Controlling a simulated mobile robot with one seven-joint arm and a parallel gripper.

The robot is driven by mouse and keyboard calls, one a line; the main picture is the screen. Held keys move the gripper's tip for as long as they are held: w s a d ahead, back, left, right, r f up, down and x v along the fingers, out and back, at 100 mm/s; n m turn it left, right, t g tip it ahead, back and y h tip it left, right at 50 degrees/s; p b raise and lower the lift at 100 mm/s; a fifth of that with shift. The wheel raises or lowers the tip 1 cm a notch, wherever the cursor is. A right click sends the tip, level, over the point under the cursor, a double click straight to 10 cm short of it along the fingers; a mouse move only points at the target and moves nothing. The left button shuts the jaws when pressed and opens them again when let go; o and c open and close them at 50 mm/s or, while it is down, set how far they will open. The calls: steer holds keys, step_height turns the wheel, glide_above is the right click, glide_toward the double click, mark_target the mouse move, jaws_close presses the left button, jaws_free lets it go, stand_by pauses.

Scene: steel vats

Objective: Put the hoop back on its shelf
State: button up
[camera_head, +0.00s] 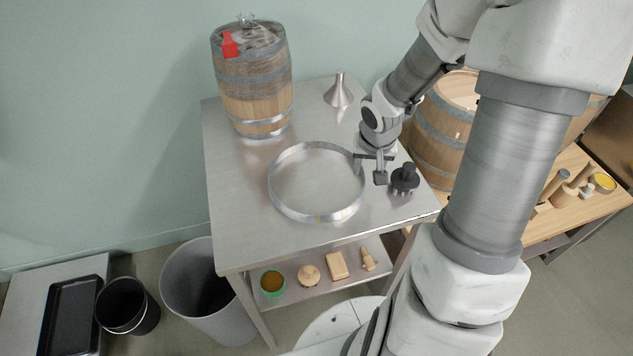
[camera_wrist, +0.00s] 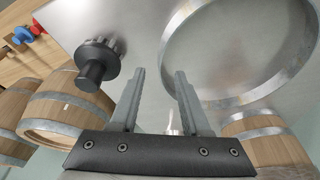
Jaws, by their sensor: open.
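The hoop (camera_head: 292,210) is a wide, thin metal ring lying flat on the steel table top. It also shows at the right of the wrist view (camera_wrist: 241,102), cut off by the frame. My gripper (camera_head: 370,167) is at the hoop's right side, close to its rim. In the wrist view my gripper (camera_wrist: 160,73) has its fingers apart, with nothing held between them. I cannot tell whether a finger touches the rim. A lower shelf (camera_head: 300,291) under the table top holds several small items; I cannot tell whether it is the hoop's shelf.
A barrel (camera_head: 258,100) stands at the table's back left, a metal funnel (camera_head: 339,95) at the back. A dark knobbed tool (camera_head: 405,177) sits right of my gripper. Another barrel (camera_head: 437,140) stands beyond. A grey bin (camera_head: 200,290) is on the floor at left.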

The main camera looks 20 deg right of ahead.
mark_target(365, 179)
steer(key=shift+b+x, duration=1.1)
steer(key=shift+x, duration=1.6)
steer(key=shift+c, duration=0.4)
jaws_close()
